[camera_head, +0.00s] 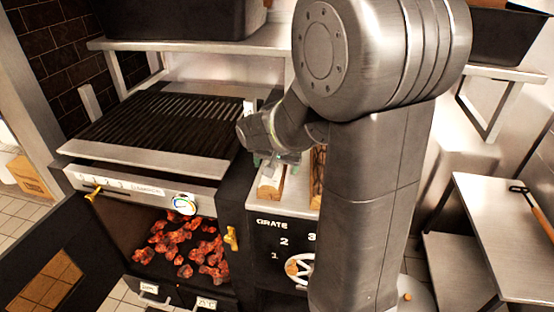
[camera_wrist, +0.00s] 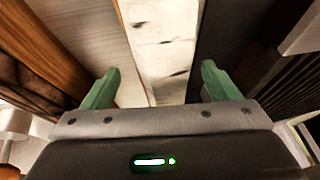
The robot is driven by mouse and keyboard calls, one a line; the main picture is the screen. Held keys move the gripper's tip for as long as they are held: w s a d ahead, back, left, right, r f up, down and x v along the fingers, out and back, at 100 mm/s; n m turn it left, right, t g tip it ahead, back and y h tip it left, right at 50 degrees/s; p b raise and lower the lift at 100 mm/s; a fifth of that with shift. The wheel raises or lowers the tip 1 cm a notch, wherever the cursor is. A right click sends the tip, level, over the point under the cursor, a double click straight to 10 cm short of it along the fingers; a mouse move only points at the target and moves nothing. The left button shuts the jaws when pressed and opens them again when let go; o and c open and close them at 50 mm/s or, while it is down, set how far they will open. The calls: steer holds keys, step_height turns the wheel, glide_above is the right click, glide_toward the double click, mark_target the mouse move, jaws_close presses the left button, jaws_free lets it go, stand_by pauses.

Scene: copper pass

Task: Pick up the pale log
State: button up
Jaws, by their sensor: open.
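The pale log (camera_wrist: 165,45) has white bark with dark marks and runs between my two green fingertips in the wrist view. In the head view a light wooden log (camera_head: 270,186) lies on the steel shelf right of the grill, its near end showing. My gripper (camera_wrist: 160,72) is open, with a finger to each side of the pale log and visible gaps. In the head view my gripper (camera_head: 277,158) is over the far part of that log, hiding some of it. I cannot tell how far down the fingers reach.
A darker barked log (camera_head: 317,178) stands close to the right, partly behind my arm. The grill (camera_head: 160,125) is to the left, above glowing coals (camera_head: 185,240). A black panel with a hand wheel (camera_head: 300,268) is below. A steel table (camera_head: 510,230) is at right.

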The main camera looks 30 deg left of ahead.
steer(key=shift+x, duration=0.85)
steer(key=c, duration=1.4)
steer(key=shift+w+r, duration=0.1)
steer(key=shift+r, duration=0.05)
steer(key=shift+c, duration=0.7)
